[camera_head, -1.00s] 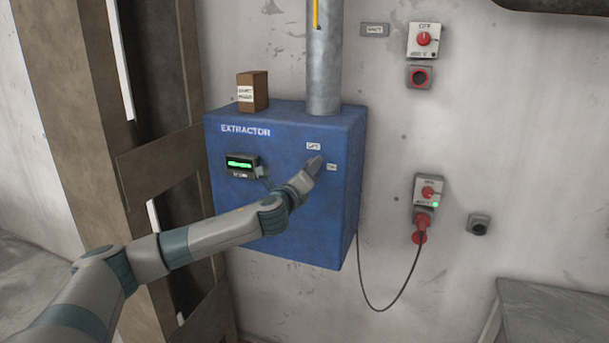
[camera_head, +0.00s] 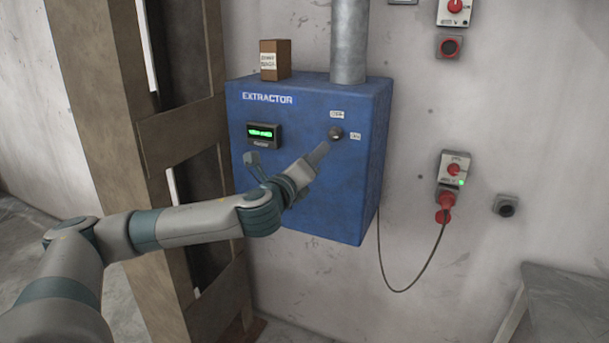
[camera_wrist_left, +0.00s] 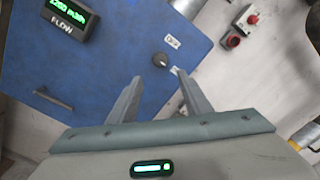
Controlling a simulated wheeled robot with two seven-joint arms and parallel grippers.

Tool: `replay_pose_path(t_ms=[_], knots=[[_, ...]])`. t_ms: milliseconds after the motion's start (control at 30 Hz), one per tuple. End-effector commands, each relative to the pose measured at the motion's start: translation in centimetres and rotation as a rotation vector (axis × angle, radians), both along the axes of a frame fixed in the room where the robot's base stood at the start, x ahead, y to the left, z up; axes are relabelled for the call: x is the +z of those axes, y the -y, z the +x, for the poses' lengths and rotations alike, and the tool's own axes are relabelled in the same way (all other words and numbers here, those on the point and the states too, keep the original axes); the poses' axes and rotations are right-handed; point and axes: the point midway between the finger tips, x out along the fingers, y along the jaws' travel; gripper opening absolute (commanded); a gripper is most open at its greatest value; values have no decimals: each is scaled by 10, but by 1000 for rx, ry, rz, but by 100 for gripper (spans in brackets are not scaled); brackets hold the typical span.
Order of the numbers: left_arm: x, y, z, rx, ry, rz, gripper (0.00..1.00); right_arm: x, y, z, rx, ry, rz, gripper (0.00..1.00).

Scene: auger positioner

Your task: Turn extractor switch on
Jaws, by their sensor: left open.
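The blue extractor box (camera_head: 300,195) hangs on the wall with its dark round switch knob (camera_head: 336,133) on the front. An OFF label (camera_head: 337,114) is above the knob and an ON label (camera_head: 355,136) to its right. In the left wrist view the knob (camera_wrist_left: 160,60) appears to point toward the lower right, on the ON label's side. The lit green flow display (camera_head: 263,132) shows a number, roughly 2260 in the left wrist view. My left gripper (camera_head: 288,157) is open and empty, below and left of the knob, with its fingers apart from it. My right gripper is not seen.
A small brown box (camera_head: 275,60) and a metal duct (camera_head: 348,40) stand on the extractor. To the right are a wall socket with a red plug (camera_head: 445,200), a green light and a hanging cable. A wooden post (camera_head: 180,140) stands close on the left.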

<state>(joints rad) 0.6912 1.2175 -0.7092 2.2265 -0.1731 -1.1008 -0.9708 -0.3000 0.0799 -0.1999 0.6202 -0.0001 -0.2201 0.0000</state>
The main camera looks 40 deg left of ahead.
Motion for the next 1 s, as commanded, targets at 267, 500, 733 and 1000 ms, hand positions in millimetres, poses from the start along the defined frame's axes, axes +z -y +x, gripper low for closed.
replay_pose_path(t_ms=[267, 500, 733, 1000], knots=[[-3, 8, -35, 0, 0, 1, 45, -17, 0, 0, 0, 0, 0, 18], [-2, 10, -41, 1, -1, 1, 45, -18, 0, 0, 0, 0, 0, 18], [-2, 10, -41, 0, 0, 1, 45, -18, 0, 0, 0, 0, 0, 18], [-2, 10, -40, 1, 0, -1, 45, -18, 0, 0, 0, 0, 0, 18]])
